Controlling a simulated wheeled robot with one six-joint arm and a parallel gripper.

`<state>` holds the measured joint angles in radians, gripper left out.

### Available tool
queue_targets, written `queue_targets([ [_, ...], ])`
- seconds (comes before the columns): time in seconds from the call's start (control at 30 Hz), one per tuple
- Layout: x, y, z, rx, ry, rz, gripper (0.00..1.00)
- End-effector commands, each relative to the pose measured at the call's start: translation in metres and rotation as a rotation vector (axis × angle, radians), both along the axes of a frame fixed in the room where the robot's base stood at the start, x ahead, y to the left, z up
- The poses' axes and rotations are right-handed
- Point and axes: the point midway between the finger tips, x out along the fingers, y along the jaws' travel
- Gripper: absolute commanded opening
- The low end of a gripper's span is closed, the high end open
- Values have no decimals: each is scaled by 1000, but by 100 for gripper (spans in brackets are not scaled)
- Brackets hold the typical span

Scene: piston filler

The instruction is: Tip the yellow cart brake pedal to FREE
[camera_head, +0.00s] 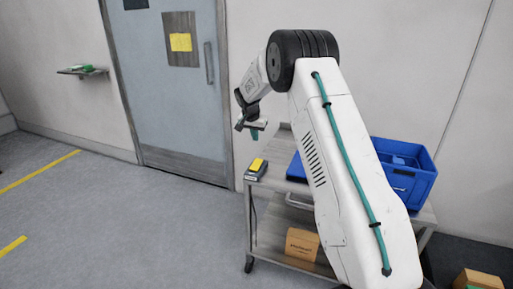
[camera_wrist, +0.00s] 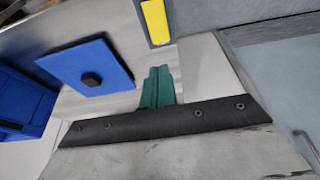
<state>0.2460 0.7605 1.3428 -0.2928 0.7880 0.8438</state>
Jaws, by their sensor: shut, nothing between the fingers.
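The yellow pedal (camera_head: 257,165) sits on a small dark base at the left end of the metal cart's top. In the wrist view the yellow pedal (camera_wrist: 155,21) shows at the top, just right of centre, and its base is partly cut off by the frame edge. I cannot read any marking or tell its tilt for sure. My gripper (camera_head: 254,134) is above the pedal, apart from it. Its green fingertips (camera_wrist: 158,87) are together and empty, and in the wrist view they lie just below the pedal.
A blue flat plate (camera_wrist: 88,68) with a dark knob lies on the cart top (camera_wrist: 205,65). A blue crate (camera_head: 405,172) stands at the cart's right. A cardboard box (camera_head: 302,243) is on the lower shelf. My arm hides the cart's middle. Floor left of the cart is clear.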

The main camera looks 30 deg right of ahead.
Motion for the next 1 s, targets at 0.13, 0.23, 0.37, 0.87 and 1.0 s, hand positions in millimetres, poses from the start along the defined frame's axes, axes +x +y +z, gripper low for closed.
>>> queue_targets([
  [0.13, 4, -7, -25, 1, 3, -2, 0],
  [0.23, 9, -13, -46, 1, 3, -2, 0],
  [0.37, 15, -20, -73, 0, 3, -1, 0],
  [0.87, 21, -28, -126, 0, 0, 0, 0],
  [1.0, 21, -28, -126, 0, 0, 0, 0],
])
